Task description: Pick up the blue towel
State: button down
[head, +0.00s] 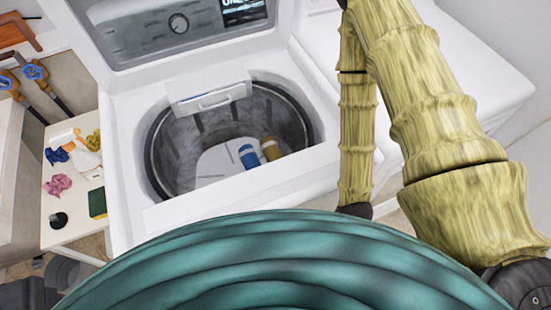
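A small blue rolled item (249,156), possibly the blue towel, lies inside the open washing machine drum, right of the drum's centre. A tan rolled item (270,149) lies close against its right side. A crumpled blue cloth (57,155) also lies on the small white table at the left, so I cannot tell for sure which is the towel. My yellow arm links cross the right side of the view. My gripper is not in view.
The top-loading washer (125,150) has its lid (150,52) raised; its rim surrounds the drum. The small table (65,235) bears a pink cloth (57,184) and other small items.

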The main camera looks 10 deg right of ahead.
aim_at(247, 155)
jog(key=z, duration=1.75)
jog(key=k, duration=1.05)
jog(key=u, duration=1.5)
jog(key=i, duration=0.5)
jog(key=z, duration=0.05)
